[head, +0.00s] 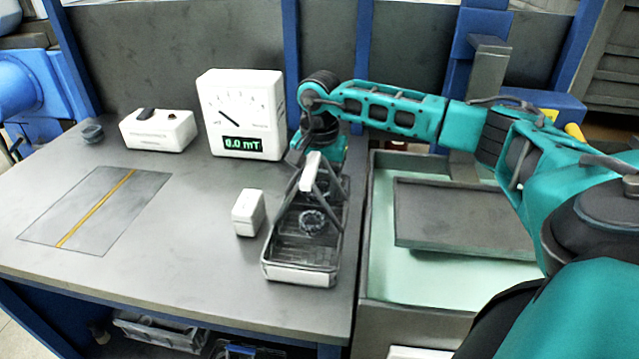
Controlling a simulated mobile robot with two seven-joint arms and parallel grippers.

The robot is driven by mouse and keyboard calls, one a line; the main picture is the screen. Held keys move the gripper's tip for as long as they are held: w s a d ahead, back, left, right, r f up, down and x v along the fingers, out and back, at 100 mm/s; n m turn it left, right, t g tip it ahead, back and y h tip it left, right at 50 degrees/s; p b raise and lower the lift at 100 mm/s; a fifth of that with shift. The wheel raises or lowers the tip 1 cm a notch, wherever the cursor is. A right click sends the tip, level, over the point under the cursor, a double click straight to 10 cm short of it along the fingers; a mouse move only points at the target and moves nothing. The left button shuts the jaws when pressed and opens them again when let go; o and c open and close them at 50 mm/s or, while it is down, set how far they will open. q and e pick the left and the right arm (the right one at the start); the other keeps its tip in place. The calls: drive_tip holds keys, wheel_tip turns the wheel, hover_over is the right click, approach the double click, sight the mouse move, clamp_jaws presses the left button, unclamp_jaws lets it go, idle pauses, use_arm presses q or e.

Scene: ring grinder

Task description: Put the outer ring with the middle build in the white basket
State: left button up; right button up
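The basket (300,273) stands near the table's right edge, with a pale front rim and a dark inside. A dark ring with a toothed-looking edge (312,221) lies in it. Whether this ring has a middle build is too small to tell. My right gripper (318,185) points down over the back of the basket, above and behind the ring. Its fingers blend with dark and white parts there, so their opening is unclear. A small grey ring-like piece (92,132) sits at the table's far left. My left gripper is out of view.
A white meter reading 0.0 mT (240,115) and a white box with a dark switch (158,131) stand at the back. A small white block (248,212) is left of the basket. A marked plate (95,210) lies left. A green-floored bin (385,270) is right.

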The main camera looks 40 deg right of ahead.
drive_tip(key=o, duration=0.9)
drive_tip(key=shift+f, duration=0.1)
drive_tip(key=shift+o, duration=0.2)
drive_tip(key=shift+r, duration=0.3)
use_arm(q)
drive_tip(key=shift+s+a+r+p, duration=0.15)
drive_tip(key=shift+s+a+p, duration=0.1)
drive_tip(key=shift+p, duration=0.25)
use_arm(e)
wheel_tip(320, 180, up, 12)
drive_tip(key=shift+f, duration=0.15)
